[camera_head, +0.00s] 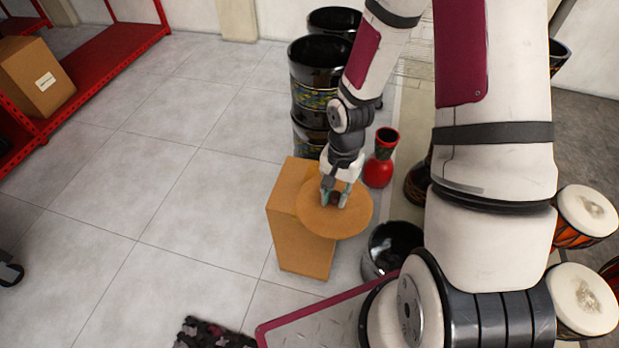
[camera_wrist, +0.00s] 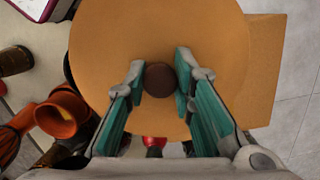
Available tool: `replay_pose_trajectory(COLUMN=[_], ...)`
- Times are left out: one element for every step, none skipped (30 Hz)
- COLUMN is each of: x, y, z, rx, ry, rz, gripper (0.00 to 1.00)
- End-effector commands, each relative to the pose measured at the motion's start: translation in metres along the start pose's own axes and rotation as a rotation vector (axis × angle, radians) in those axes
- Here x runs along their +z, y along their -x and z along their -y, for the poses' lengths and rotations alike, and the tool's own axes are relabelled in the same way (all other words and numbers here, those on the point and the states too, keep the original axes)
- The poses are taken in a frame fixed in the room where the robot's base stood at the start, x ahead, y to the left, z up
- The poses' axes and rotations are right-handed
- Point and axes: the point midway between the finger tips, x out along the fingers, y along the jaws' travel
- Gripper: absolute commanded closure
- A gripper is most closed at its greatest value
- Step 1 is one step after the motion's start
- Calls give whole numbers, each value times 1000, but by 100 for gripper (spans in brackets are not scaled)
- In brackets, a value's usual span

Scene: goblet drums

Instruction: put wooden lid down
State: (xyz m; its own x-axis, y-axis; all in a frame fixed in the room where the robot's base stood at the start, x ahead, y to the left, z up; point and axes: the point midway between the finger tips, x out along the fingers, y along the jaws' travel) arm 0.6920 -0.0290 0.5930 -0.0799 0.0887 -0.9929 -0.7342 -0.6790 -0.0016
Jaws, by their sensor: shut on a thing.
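The wooden lid (camera_head: 319,221) is a round, light-brown disc with a dark round knob at its centre. My gripper (camera_head: 335,196) is shut on the knob (camera_wrist: 159,79), with one finger on each side of it. The lid lies level over a tan wooden box (camera_head: 299,245) and sticks out past the box's right side. In the wrist view the lid (camera_wrist: 115,45) fills the middle, and the box (camera_wrist: 262,70) shows behind it at the right. I cannot tell whether the lid touches the box top.
A red goblet drum (camera_head: 379,172) stands just right of the box, and a black open drum (camera_head: 392,247) stands in front of it at the right. Tall black drums (camera_head: 318,75) stand behind. The tiled floor to the left is clear up to a red shelf (camera_head: 110,50).

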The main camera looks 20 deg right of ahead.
Motion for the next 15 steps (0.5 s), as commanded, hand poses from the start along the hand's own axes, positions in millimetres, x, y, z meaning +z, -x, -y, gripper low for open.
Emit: replay_pose_trajectory(x=[-8,-11,-16,-20,-23,-28,-32,-35,-39,-42,-44,-46,-48,-49,-50], y=[-2,-3,-3,-3,-4,-4,-4,-4,-4,-4,-4,-4,-4,-4,-4], z=[13,18,27,34,40,48,54,60,66,71,75,80,82,85,87], rx=[-3,-2,-2,-3,-2,-3,-3,-2,-2,-1,-1,-1,0,0,0], ry=[2,2,2,2,2,2,1,1,1,2,2,2,2,1,1], rz=[-2,-1,-1,-2,-1,-1,-1,0,0,-1,-1,0,0,0,0], gripper=[100,100,100,100,100,100,100,100,100,100,100,100,100,100,100])
